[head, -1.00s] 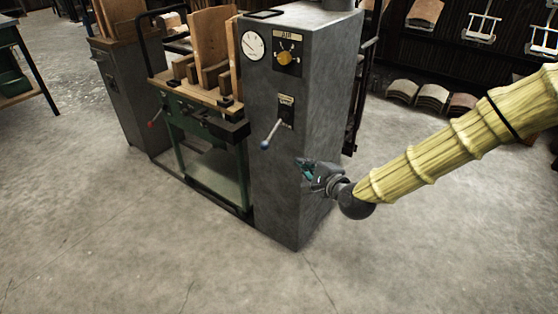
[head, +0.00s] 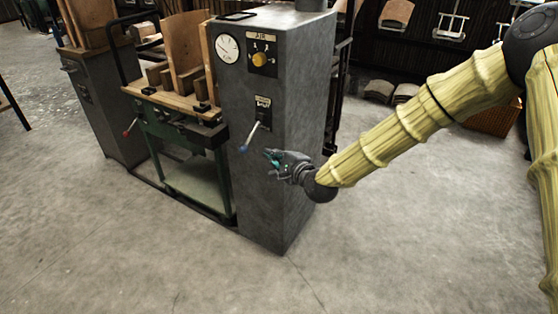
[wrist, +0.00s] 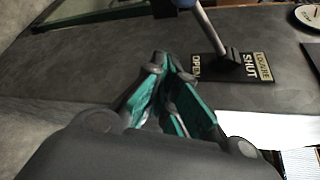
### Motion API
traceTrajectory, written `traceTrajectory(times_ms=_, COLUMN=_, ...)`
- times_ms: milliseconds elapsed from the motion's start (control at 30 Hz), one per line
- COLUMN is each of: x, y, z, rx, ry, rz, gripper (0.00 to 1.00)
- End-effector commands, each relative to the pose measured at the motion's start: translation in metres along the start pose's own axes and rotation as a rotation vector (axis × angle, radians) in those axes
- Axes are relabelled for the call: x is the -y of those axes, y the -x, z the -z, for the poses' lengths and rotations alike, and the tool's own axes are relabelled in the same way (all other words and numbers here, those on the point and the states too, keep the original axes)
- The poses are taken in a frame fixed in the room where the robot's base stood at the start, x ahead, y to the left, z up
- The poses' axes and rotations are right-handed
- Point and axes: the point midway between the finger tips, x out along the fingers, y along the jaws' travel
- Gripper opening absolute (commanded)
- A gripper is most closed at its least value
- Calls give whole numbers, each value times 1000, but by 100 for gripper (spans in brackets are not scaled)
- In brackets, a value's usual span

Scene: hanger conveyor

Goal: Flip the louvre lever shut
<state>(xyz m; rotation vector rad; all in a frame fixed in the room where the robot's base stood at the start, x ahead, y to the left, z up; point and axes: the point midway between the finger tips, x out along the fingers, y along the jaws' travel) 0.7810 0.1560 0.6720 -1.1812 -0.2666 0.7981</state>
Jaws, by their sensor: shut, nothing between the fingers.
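The louvre lever (head: 253,134) is a thin metal rod with a blue ball knob (head: 243,149), on the front of the grey cabinet (head: 262,190). It slants down and left from its pivot. In the wrist view the rod (wrist: 208,30) runs from the top edge to its pivot beside a plate (wrist: 235,67) reading LOUVRE, SHUT and OPEN. My gripper (head: 270,157) is just right of the knob and slightly below it, apart from the lever in the head view. Its teal-lined fingers (wrist: 172,75) are shut and empty. The knob is cut off at the wrist view's top edge.
Above the lever are a white dial gauge (head: 228,48) and a yellow AIR knob (head: 260,59). The floor (head: 150,265) in front is clear.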

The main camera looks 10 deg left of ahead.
Motion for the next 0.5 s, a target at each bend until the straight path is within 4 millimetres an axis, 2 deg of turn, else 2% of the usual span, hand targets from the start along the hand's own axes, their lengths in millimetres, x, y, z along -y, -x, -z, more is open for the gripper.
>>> traceTrajectory(times_ms=100, x=-1, y=-17, z=0, rx=1, ry=1, rz=1, gripper=0)
traceTrajectory(times_ms=333, x=-1, y=-43, z=0, rx=0, ry=1, rz=0, gripper=0)
traceTrajectory(times_ms=500, x=0, y=-38, z=-15, rx=2, ry=2, rz=0, gripper=0)
